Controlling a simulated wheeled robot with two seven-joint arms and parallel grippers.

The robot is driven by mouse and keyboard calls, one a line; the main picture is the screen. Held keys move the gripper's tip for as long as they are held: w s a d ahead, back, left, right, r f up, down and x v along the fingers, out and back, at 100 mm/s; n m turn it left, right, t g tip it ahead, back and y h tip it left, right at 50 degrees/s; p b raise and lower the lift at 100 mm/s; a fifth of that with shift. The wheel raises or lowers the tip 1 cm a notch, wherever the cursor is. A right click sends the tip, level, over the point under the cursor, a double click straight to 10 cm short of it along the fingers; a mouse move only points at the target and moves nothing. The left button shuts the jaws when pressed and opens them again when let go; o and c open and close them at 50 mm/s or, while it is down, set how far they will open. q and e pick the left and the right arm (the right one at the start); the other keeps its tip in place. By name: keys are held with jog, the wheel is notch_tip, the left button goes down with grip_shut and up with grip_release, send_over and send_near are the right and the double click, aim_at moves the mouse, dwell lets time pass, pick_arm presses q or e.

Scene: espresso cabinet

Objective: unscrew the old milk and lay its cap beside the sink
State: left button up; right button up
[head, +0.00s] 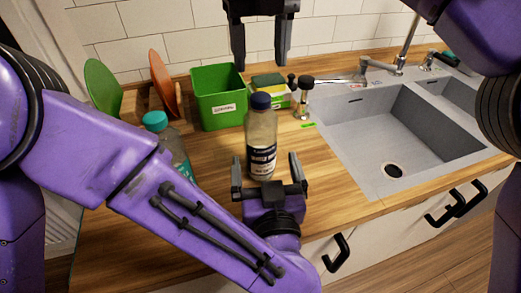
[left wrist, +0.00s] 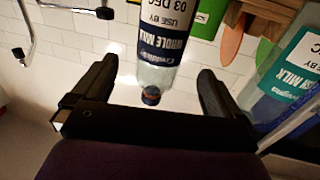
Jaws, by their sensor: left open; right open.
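A milk bottle (head: 261,150) with a dark blue cap (head: 261,101) stands upright on the counter, left of the sink (head: 352,150). In the left wrist view the bottle (left wrist: 163,35) appears upside down, with a "WHOLE MILK" label and use-by 03 DEC. My left gripper (head: 266,166) is open, low at the bottle's front, its fingers spread to either side; contact is not visible. My right gripper (head: 261,55) is open and empty above the cap, pointing down. A second bottle (head: 178,152) with a teal cap (head: 155,121) stands at left, partly hidden by my left arm.
A green tub (head: 218,97) stands behind the bottle, beside a sponge (head: 268,81) in a holder. A rack with green (head: 102,88) and orange (head: 162,78) boards is at back left. A tap (head: 372,68) rises behind the sink. Bare counter (head: 325,178) lies between bottle and sink.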

pick_arm(q)
jog(key=w, duration=0.6)
jog(key=w+a, duration=0.1)
jog(key=w, duration=0.2)
jog(key=shift+w+a, duration=0.1)
jog(key=shift+w, duration=0.2)
jog(key=shift+c, duration=0.3)
